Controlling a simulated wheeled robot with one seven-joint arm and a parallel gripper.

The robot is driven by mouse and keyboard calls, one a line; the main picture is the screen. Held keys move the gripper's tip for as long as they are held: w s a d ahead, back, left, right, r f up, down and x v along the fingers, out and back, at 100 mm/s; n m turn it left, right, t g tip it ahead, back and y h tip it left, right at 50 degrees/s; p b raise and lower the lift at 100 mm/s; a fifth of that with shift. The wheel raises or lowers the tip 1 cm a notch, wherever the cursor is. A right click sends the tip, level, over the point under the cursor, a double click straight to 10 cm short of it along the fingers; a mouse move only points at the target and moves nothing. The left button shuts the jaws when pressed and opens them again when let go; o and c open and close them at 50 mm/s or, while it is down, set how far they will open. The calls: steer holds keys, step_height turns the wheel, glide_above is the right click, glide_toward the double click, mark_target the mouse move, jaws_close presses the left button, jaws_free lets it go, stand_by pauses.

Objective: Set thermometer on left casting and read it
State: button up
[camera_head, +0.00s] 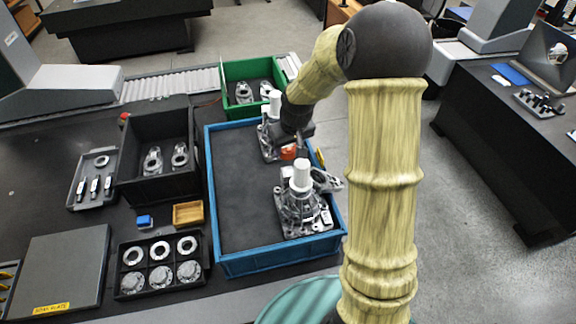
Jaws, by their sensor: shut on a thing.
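My gripper (300,145) hangs over the right side of the blue tray, pointing down between two metal castings. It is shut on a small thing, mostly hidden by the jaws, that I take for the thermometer. An orange piece (288,152) shows just below and left of the jaws; I cannot tell whether it is part of the held thing. The farther, more left casting (267,143) has a white cylinder on top and is partly covered by my wrist. The nearer, more right casting (303,207) also carries a white cylinder (302,175). No reading is legible.
The blue tray (280,262) has bare floor on its left. A green bin (238,112) stands behind it, a black bin (150,190) to its left. A ring holder (122,285), wooden box (188,213) and dark plate (65,265) lie front left.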

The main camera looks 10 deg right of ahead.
mark_target(287, 170)
steer(key=shift+f, duration=1.8)
steer(key=shift+f+p, duration=0.55)
steer(key=shift+f, duration=1.3)
steer(key=shift+f, duration=0.2)
steer(key=o, duration=1)
steer(key=shift+r, duration=0.1)
